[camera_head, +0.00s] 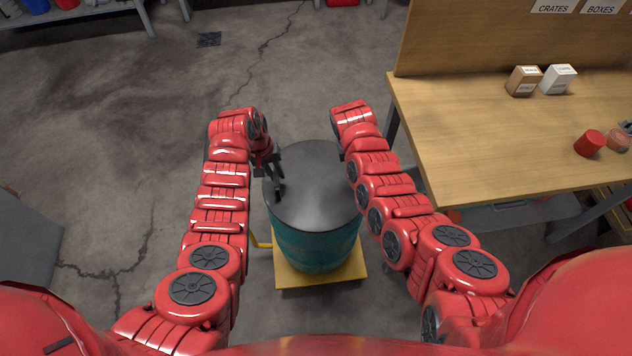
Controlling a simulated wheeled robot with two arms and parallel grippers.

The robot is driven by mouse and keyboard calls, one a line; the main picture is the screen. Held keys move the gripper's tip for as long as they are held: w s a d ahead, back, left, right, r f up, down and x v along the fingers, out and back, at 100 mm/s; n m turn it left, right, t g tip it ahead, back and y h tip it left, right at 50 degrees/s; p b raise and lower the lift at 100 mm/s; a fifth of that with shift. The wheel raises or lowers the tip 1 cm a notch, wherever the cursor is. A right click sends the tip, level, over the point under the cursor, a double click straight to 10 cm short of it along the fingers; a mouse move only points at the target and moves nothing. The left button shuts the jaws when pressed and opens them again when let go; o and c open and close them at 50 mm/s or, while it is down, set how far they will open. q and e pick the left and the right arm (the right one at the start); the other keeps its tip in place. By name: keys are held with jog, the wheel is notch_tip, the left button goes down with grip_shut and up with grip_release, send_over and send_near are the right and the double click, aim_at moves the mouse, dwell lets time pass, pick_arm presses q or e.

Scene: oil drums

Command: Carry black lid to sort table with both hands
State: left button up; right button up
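The black lid (318,188) lies flat on top of a teal oil drum (316,245). The drum stands upright on a yellow platform (320,278) in front of me. My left gripper (279,180) is at the lid's left edge, its dark fingers pointing down by the rim. I cannot tell whether the fingers are closed on the rim. My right arm reaches along the right side of the drum, and its gripper is hidden behind the arm. The wooden table (470,140) stands to the right of the drum.
The table has a back panel with signs reading CRATES and BOXES. A brown box (523,81), a white box (558,79) and a red cylinder (589,143) stand on it; its left front is clear. Cracked concrete floor (110,130) is open on the left.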

pick_arm(q)
grip_shut()
pick_arm(e)
grip_shut()
pick_arm(q)
jog(key=shift+r, duration=0.15)
pick_arm(e)
jog(key=shift+r, duration=0.15)
dwell(0.6)
